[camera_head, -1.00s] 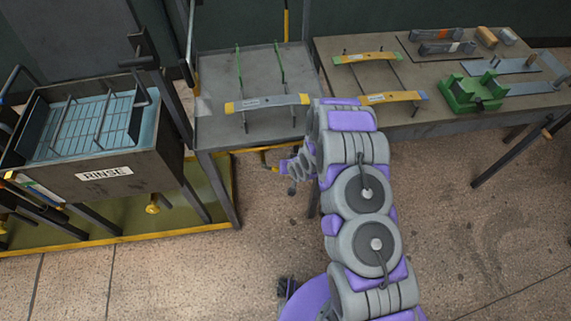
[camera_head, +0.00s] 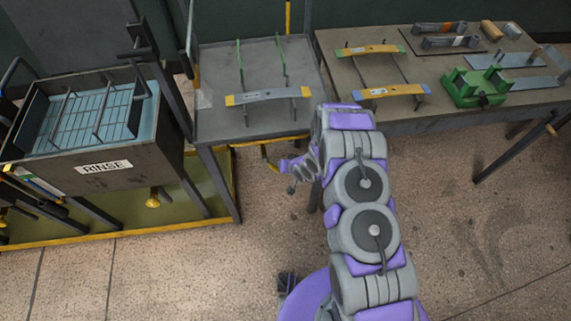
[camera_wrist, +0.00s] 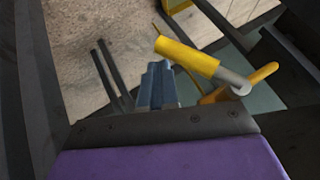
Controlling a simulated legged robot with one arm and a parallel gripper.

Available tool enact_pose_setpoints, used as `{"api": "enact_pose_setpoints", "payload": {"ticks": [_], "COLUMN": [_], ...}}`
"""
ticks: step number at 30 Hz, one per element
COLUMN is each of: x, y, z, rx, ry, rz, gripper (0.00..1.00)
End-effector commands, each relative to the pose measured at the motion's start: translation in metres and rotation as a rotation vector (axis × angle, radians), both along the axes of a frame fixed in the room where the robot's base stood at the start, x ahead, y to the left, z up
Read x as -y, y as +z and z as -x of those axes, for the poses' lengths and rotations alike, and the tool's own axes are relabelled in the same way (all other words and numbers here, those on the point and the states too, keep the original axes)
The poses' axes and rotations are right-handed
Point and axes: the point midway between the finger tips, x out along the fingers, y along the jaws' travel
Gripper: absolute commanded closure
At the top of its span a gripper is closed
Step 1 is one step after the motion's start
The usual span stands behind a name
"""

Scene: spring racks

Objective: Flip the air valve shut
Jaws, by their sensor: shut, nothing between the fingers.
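The air valve shows in the wrist view as a thick yellow handle (camera_wrist: 187,57) on a grey stem (camera_wrist: 235,82), with an orange-yellow pipe beside it. The handle slants down to the right. My gripper (camera_wrist: 157,85) is shut and empty, with its fingertips just left of the handle; I cannot tell whether they touch it. In the head view my gripper (camera_head: 285,165) is below the front edge of the middle table, close beside a small yellow lever (camera_head: 268,158). Part of the valve is hidden by the table and my arm.
The middle table (camera_head: 215,120) holds a leaf spring (camera_head: 268,96) on a green-posted rack. A rinse tank (camera_head: 100,168) stands left. The right bench (camera_head: 440,115) bears more springs and a green fixture (camera_head: 476,86). Dark table legs and frame bars crowd the gripper; open floor lies in front.

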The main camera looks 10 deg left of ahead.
Motion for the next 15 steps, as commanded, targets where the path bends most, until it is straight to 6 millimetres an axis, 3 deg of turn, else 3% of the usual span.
{"api": "enact_pose_setpoints", "payload": {"ticks": [15], "x": [-0.018], "y": [-0.025], "z": [0.007], "rx": [-0.112], "ry": [-0.002], "rz": [-0.381], "gripper": [1.00]}}
